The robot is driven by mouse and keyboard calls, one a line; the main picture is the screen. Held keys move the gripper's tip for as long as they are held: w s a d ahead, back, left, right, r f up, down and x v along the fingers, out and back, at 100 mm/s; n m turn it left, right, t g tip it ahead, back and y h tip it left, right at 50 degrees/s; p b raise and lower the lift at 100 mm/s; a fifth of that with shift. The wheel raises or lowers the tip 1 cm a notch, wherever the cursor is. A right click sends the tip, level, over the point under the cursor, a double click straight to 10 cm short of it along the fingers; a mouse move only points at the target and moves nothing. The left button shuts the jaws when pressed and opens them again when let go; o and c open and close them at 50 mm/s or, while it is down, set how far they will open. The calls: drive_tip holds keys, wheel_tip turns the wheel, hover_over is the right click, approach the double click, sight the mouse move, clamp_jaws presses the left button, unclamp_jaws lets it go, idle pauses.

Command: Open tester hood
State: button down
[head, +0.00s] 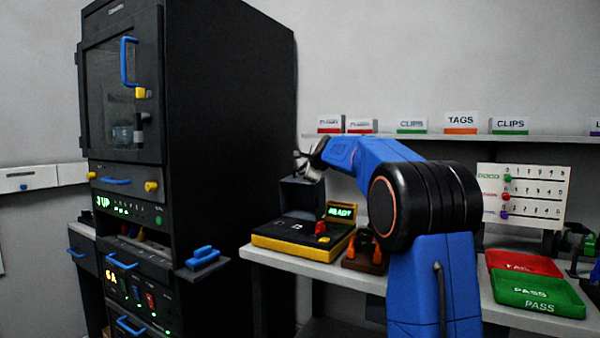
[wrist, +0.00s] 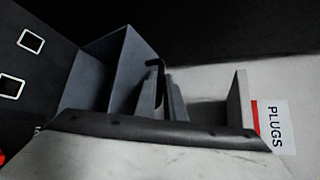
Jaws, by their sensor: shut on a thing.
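The tester (head: 290,240) is a yellow-edged box with a black top, a red lever and a green READY display, on the grey bench. Its dark grey hood (head: 301,194) stands up at the tester's back left. In the wrist view the hood (wrist: 92,72) shows as a hollow box beside the black deck (wrist: 45,70), whose two white-outlined squares are uncovered. My gripper (head: 309,163) is at the hood's top. In the wrist view its fingers (wrist: 163,98) are shut on a thin black bar, seemingly the hood's handle; the grip is partly hidden.
A tall black cabinet (head: 228,130) stands close on the left. A shelf with labelled bins (head: 411,126) runs behind; a PLUGS label (wrist: 271,127) is near my gripper. Red FAIL (head: 523,263) and green PASS (head: 538,293) trays lie at the right.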

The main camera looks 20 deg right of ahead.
drive_tip(key=shift+w+d+r, duration=0.2)
drive_tip(key=shift+d+r, duration=0.05)
drive_tip(key=shift+r, duration=0.2)
drive_tip(key=c, duration=2.1)
unclamp_jaws()
drive_tip(key=shift+r, duration=0.1)
drive_tip(key=shift+f, duration=0.35)
drive_tip(key=v, duration=1.7)
drive_tip(key=shift+s, duration=0.25)
